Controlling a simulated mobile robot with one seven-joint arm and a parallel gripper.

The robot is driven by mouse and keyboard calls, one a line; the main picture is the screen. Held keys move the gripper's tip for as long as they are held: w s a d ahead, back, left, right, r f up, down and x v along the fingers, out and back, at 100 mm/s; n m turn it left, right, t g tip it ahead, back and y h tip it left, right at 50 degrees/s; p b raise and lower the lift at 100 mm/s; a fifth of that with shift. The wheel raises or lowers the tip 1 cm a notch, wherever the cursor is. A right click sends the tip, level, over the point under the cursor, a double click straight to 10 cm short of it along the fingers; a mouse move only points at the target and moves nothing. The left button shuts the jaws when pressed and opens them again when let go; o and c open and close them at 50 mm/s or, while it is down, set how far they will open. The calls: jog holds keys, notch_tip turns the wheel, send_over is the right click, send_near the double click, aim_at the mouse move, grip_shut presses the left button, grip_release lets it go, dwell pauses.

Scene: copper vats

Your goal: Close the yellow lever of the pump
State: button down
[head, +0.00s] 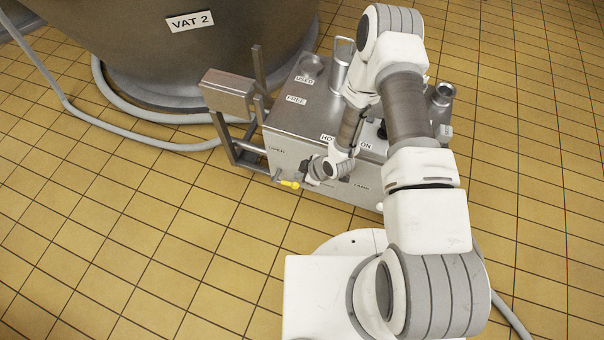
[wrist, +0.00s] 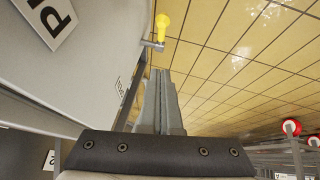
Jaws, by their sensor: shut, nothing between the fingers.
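The yellow lever (head: 290,184) is on the lower front of the steel pump unit (head: 300,117), near its left corner. In the wrist view the yellow lever (wrist: 162,22) points up in the picture from a small metal valve stem (wrist: 153,45). My gripper (wrist: 161,72) is shut and empty, with its fingertips just below the stem in the picture; I cannot tell if they touch it. In the head view my gripper (head: 310,175) is beside the lever, to its right, and its fingers are hard to make out. My arm covers part of the pump.
A large dark vat (head: 190,45) labelled VAT 2 stands behind. A grey hose (head: 175,144) runs around its foot to the left. A metal box on a frame (head: 228,93) stands at the pump's left. The tiled floor in front left is clear. Red knobs (wrist: 291,127) show in the wrist view.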

jog(key=b, duration=0.4)
send_over(291, 185)
jog(key=a, duration=0.2)
notch_tip(291, 185, down, 9)
jog(key=shift+s+d+f+b, duration=0.1)
jog(key=shift+d+f+b, duration=0.25)
jog(key=shift+f, duration=0.15)
jog(key=shift+d+f+b, duration=0.25)
jog(key=shift+f+b, duration=0.05)
jog(key=shift+f, duration=0.15)
jog(key=shift+d+f, duration=0.15)
jog(key=shift+f, duration=0.25)
jog(key=shift+f, duration=0.1)
jog(key=shift+s+d+f+b, duration=0.1)
jog(key=shift+d+f+b, duration=0.4)
jog(key=shift+f+b, duration=0.5)
jog(key=shift+d+r, duration=0.15)
